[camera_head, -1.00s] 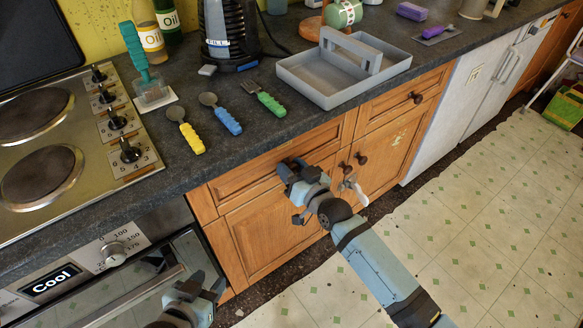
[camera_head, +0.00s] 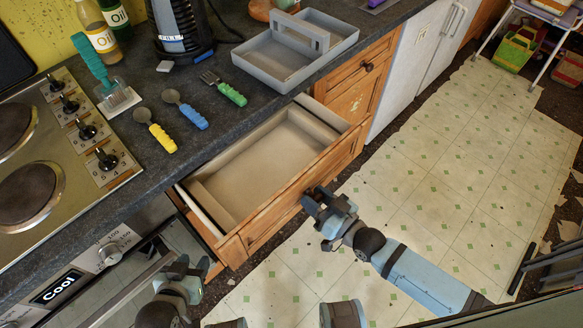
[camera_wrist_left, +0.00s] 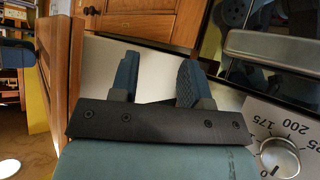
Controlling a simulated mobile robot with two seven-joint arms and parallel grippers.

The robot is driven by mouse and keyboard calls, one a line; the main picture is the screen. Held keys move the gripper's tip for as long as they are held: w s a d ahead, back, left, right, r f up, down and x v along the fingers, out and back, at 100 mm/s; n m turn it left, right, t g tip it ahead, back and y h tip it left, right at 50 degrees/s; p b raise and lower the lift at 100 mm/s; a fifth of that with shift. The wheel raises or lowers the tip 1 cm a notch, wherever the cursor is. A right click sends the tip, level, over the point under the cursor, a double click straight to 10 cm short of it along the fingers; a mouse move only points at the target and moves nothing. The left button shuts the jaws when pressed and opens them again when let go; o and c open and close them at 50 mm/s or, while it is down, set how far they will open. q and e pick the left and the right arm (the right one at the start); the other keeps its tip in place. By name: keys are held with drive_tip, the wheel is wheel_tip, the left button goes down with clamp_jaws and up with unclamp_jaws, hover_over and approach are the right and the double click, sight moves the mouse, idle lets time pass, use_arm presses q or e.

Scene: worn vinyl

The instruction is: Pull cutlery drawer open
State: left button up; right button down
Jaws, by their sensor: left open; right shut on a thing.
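The wooden cutlery drawer (camera_head: 262,165) stands pulled well out from under the dark counter in the head view. Its inside is pale and empty. My right gripper (camera_head: 318,198) is shut on the knob on the drawer's front panel, and the jaws hide the knob. My left gripper (camera_head: 192,268) is open and empty in front of the oven, below the drawer's left front corner. In the left wrist view its two blue fingers (camera_wrist_left: 153,72) stand apart with nothing between them.
On the counter above the drawer lie a yellow-handled spoon (camera_head: 156,131), a blue-handled spoon (camera_head: 186,110) and a green-handled fork (camera_head: 225,88). A grey caddy (camera_head: 277,78) stands behind them. The hob (camera_head: 75,165) is at left. The tiled floor (camera_head: 450,150) at right is mostly clear.

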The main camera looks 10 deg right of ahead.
drive_tip(key=p+v, duration=0.1)
drive_tip(key=v, duration=0.4)
drive_tip(key=shift+s+d, duration=0.25)
drive_tip(key=shift+s, duration=0.1)
drive_tip(key=shift+s+d, duration=0.2)
drive_tip(key=shift+s, duration=0.1)
drive_tip(key=c, duration=0.8)
unclamp_jaws()
drive_tip(key=shift+o, duration=0.7)
drive_tip(key=v, duration=1.3)
drive_tip(key=shift+s+d, duration=0.2)
drive_tip(key=shift+s, duration=0.05)
drive_tip(key=shift+s, duration=0.1)
